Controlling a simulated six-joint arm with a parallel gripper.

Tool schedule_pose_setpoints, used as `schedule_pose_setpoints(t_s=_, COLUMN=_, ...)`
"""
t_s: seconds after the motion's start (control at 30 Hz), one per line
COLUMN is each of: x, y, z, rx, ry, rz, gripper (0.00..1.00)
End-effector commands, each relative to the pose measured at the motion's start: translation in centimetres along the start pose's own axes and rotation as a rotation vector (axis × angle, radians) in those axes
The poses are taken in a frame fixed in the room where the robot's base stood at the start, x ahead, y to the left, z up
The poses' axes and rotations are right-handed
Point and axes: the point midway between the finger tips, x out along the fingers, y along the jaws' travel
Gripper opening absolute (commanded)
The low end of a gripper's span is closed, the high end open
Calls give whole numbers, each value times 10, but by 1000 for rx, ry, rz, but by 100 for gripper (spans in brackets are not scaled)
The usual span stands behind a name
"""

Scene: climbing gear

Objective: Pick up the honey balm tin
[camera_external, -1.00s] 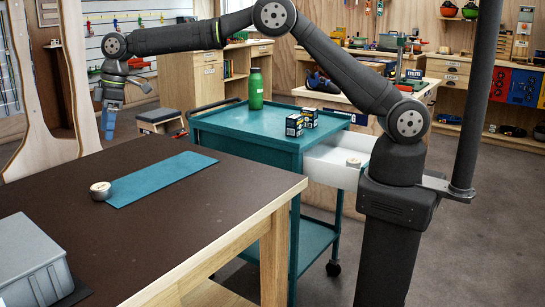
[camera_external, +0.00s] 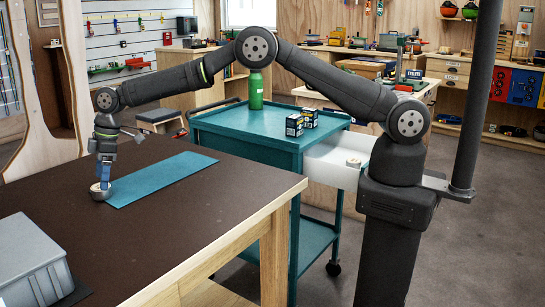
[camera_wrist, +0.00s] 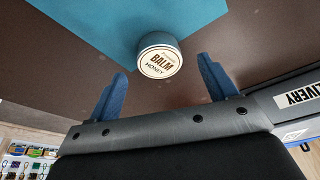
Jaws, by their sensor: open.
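The honey balm tin (camera_external: 98,193) is a small round tin on the dark table, at the left end of the teal mat. In the wrist view the tin (camera_wrist: 160,56) shows its pale lid with the words BALM and HONEY. My gripper (camera_external: 103,182) is low over the table at the tin and partly hides it. In the wrist view the two blue fingers of my gripper (camera_wrist: 164,84) are apart, one on each side below the tin in the picture.
The teal mat (camera_external: 165,178) lies beside the tin. A grey box (camera_external: 28,258) stands at the table's front left. A teal cart (camera_external: 245,138) with a green bottle (camera_external: 255,92) and small dark boxes (camera_external: 294,125) stands behind the table. A white drawer (camera_external: 330,163) holds another round tin (camera_external: 353,163).

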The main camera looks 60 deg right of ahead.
Motion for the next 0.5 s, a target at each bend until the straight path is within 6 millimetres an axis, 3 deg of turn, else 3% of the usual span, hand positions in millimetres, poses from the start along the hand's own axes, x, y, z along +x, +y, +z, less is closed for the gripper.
schedule_pose_setpoints(t_s=0.2, x=33, y=0, z=2, rx=0, ry=-1, rz=0, gripper=78)
schedule_pose_setpoints(t_s=0.47, x=36, y=0, z=2, rx=1, ry=0, rz=1, gripper=78)
schedule_pose_setpoints(t_s=0.5, x=36, y=0, z=2, rx=1, ry=0, rz=1, gripper=70)
